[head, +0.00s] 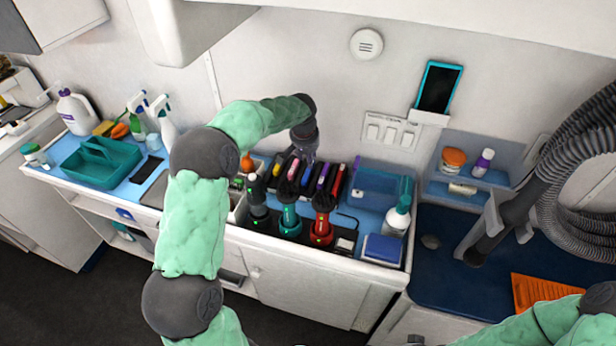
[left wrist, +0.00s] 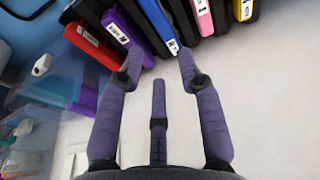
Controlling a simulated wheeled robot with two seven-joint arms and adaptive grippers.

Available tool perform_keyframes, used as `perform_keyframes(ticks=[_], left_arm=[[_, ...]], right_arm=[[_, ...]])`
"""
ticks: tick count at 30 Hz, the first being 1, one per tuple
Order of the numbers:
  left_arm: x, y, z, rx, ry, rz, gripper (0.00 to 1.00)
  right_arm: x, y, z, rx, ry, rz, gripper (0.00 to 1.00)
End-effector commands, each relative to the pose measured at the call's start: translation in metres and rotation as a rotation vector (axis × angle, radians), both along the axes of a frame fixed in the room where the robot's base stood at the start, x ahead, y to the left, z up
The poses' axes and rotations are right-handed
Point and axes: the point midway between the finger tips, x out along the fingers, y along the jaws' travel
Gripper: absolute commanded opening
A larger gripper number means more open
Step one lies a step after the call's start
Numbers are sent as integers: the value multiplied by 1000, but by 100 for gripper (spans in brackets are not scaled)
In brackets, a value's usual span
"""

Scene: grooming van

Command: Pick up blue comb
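The blue comb (left wrist: 157,22) is a slim blue piece with a white label, standing in a dark rack between a purple piece and a pink one. In the head view the comb (head: 307,174) is in the middle of the row, partly hidden by my gripper. My left gripper (head: 306,152) points down over the rack. In the left wrist view its purple fingers (left wrist: 161,62) are spread apart with nothing between them. The comb's labelled end is just beyond the fingertips, nearer the right one; contact cannot be told. My right gripper is out of view; only part of its arm shows.
Close neighbours are a purple piece (left wrist: 124,36), a red one (left wrist: 90,45), a pink one (left wrist: 201,16) and a yellow one (left wrist: 243,10). Clippers, including a red one (head: 323,218), stand in front. A blue clear bin (head: 378,188) is to the right, a teal caddy (head: 100,172) far left.

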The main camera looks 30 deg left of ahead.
Motion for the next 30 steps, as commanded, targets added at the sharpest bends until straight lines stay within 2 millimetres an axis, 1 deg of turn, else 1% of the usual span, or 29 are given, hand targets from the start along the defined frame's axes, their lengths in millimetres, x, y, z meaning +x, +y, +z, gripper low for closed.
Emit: perform_keyframes(ticks=[1, 4, 6, 11, 13, 18, 21, 24, 30], left_arm=[[2, 0, -10, 0, 2, 0, 37], [6, 1, -26, -1, 4, -1, 37], [8, 1, -32, 0, 2, 0, 37], [11, 2, -40, 0, 0, 0, 37], [12, 3, -46, 0, 1, 0, 37], [19, 6, -70, 0, 3, -1, 37], [22, 6, -82, -2, 4, -1, 37], [24, 7, -86, -1, 1, -1, 37], [24, 7, -85, -1, 1, -1, 37]], right_arm=[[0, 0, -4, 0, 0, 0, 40], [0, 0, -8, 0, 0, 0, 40], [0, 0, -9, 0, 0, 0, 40], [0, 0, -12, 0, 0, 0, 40], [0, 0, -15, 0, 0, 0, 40], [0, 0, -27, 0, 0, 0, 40], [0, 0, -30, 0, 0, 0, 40], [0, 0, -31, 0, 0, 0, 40], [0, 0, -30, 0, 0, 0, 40]])
